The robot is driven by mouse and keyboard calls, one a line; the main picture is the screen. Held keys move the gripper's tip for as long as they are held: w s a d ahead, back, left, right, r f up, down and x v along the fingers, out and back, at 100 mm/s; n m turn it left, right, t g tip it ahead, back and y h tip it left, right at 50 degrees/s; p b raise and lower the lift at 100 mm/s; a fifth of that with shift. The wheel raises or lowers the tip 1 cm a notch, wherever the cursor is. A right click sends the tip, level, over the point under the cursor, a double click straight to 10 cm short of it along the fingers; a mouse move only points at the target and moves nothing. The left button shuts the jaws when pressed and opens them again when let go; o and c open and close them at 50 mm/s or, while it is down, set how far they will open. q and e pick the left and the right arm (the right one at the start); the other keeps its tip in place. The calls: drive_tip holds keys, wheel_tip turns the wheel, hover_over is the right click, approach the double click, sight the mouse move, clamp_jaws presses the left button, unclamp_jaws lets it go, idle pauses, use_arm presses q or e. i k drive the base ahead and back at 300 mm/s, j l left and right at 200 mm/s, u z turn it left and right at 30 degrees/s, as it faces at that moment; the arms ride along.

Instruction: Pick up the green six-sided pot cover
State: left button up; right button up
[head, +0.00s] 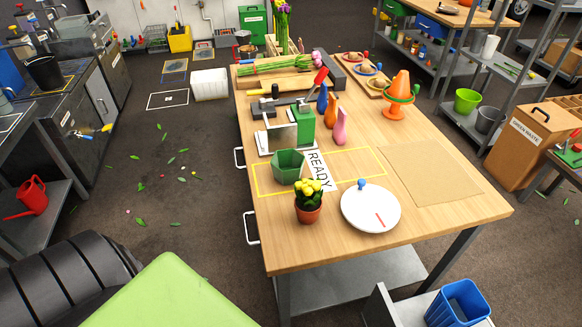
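The green six-sided pot cover (288,167) stands upright on the wooden table (450,215), near its left edge. It sits within a yellow outlined area marked READY (318,170). Its open top faces up, and its inside looks empty from here. A terracotta pot with yellow flowers (308,205) stands just in front of it, to the right. Neither of my grippers shows in the head view, and nothing is holding the pot cover.
A white round scale (371,210) lies right of the flower pot. A green boxy device (302,124) and blue, orange and pink vases (341,126) stand behind the cover. A bare tan mat (430,172) covers the table's right part. Petals and leaves litter the floor.

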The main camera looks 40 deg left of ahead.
sight(286, 165)
drive_tip(key=k+j+z, duration=0.2)
drive_tip(key=j, duration=0.35)
drive_tip(key=k+j+z, duration=0.2)
drive_tip(key=j, duration=0.3)
drive_tip(key=k+j+z, duration=0.2)
drive_tip(key=k+j, duration=0.2)
